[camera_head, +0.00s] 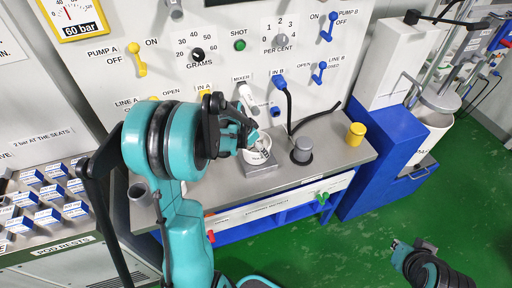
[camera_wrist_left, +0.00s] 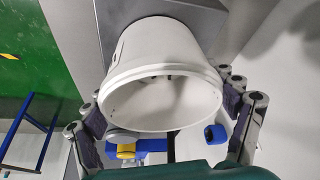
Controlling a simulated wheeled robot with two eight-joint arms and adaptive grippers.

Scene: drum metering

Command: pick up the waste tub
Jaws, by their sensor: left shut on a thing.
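The waste tub, a white open-topped tub (camera_head: 258,152), stands at the front of the steel bench on a grey block with a label. In the left wrist view the tub (camera_wrist_left: 165,50) fills the middle, with its open mouth toward the camera. My left gripper (camera_head: 245,140) has its fingers on both sides of the tub and is shut on it. My own gripper hides part of the tub in the head view. My right gripper (camera_head: 402,250) is low at the right over the floor, and its fingers are too small to read.
On the steel bench (camera_head: 345,150), a grey cylinder (camera_head: 302,150) and a yellow one (camera_head: 356,133) stand right of the tub. A black hose from the blue valve (camera_head: 279,82) hangs close behind. A grey cup (camera_head: 139,194) stands at the bench's left end. Green floor lies in front.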

